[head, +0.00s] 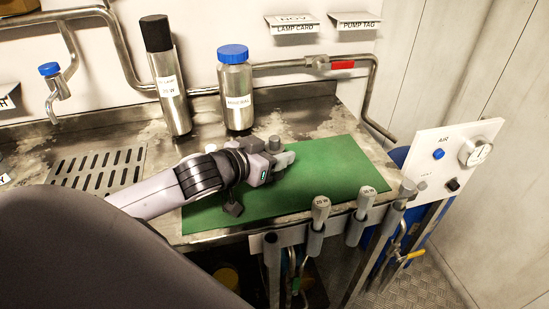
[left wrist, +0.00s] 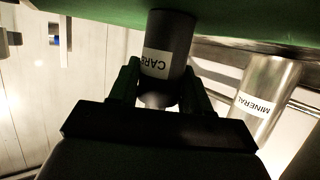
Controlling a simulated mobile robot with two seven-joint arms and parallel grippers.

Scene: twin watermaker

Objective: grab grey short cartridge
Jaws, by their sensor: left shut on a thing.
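In the left wrist view a short grey cartridge (left wrist: 172,28) with a white label starting "CAR" sits between the fingers of my left gripper (left wrist: 160,85). The picture is upside down there, and the cartridge's base is at or close to the green mat (left wrist: 100,12); I cannot tell if it touches. In the head view my left gripper (head: 284,160) is low over the green mat (head: 345,170), shut on the cartridge, which is mostly hidden by the hand. My right gripper is not in view.
A blue-capped MINERAL bottle (head: 236,98) and a tall black-capped steel cylinder (head: 170,95) stand behind the hand. A drain grate (head: 95,168) is at left. Grey-handled tools (head: 320,210) line the front edge. An AIR gauge panel (head: 452,160) is at right. The mat's right part is clear.

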